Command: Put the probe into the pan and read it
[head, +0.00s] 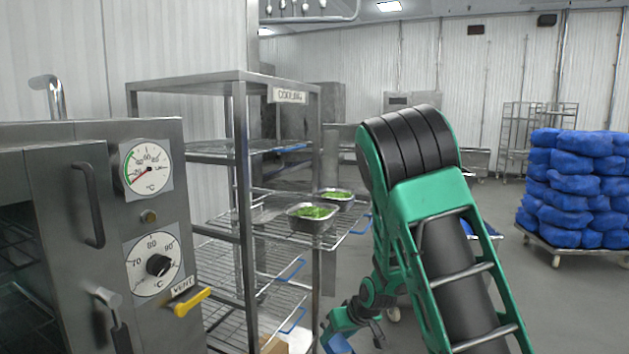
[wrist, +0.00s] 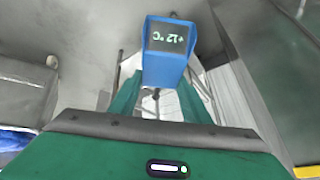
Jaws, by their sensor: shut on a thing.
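My gripper (wrist: 160,104) is shut on a blue probe thermometer (wrist: 163,70). Its dark display shows turned digits that look like +12 °C. A thin dark stem shows below the blue body between the green fingers; its tip cannot be made out. In the head view the blue probe (head: 338,345) is at the bottom edge, partly cut off, low in front of the rack. A metal pan with green contents (head: 313,225) stands on the rack shelf, above and left of my gripper. A second such pan (head: 338,198) stands behind it. The probe is apart from both pans.
The steel rack (head: 240,170) labelled COOLING has wire shelves and upright posts. An oven with dials (head: 150,230) and a yellow VENT lever (head: 192,302) stands at left. Blue sacks (head: 575,185) on a wheeled dolly (head: 570,248) stand at right. Floor between is open.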

